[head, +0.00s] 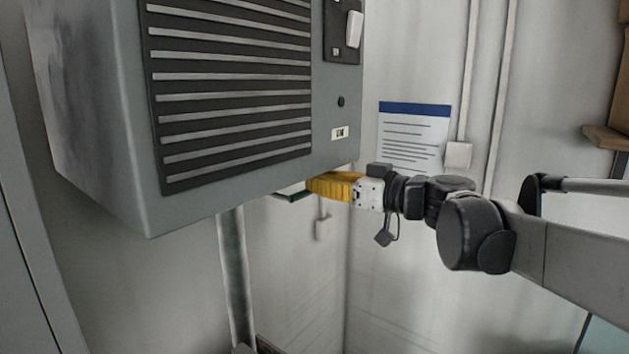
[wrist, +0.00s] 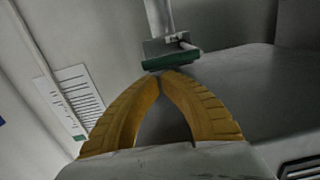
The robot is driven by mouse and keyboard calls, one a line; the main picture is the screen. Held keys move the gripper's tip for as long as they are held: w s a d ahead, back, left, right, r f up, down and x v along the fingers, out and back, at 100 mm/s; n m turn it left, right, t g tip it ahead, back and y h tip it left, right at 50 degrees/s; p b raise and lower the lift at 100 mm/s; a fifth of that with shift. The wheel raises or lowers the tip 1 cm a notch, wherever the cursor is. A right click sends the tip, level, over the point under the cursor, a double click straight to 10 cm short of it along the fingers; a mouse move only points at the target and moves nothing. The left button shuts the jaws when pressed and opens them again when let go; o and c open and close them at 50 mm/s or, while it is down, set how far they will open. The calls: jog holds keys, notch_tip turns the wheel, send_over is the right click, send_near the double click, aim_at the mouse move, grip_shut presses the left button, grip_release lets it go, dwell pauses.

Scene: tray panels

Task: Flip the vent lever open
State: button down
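A grey box (head: 130,150) with a dark slatted vent panel (head: 230,95) hangs on the wall. At its upper right front, a white lever-like handle (head: 354,29) sits on a dark plate; I cannot tell for sure whether it is the vent lever. My gripper (head: 308,186), with yellow fingers, reaches in from the right below the box's lower right corner, well below the white handle. In the wrist view, the fingertips (wrist: 163,74) come together with nothing visible between them. A green-edged plate (wrist: 171,61) lies just beyond the tips; contact is unclear.
The green-edged plate also shows below the box (head: 292,193), partly hidden. A vertical grey pipe (head: 235,275) runs down below the box. A notice with a blue header (head: 413,135) and conduits (head: 485,90) are on the wall.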

jog(key=shift+w+d+f+m+b, duration=0.15)
jog(key=shift+f+m+b, duration=0.3)
jog(key=shift+m, duration=0.35)
notch_tip(320, 180, down, 7)
jog(key=s+a+m+b, duration=0.1)
jog(key=m+b, duration=0.4)
jog(key=m, duration=0.7)
jog(key=shift+s+a+m+g+y, duration=0.2)
jog(key=shift+s+m+g+y, duration=0.1)
jog(key=shift+s+y, duration=0.1)
jog(key=shift+s+a+b, duration=0.1)
jog(key=shift+b, duration=0.2)
dwell(0.6)
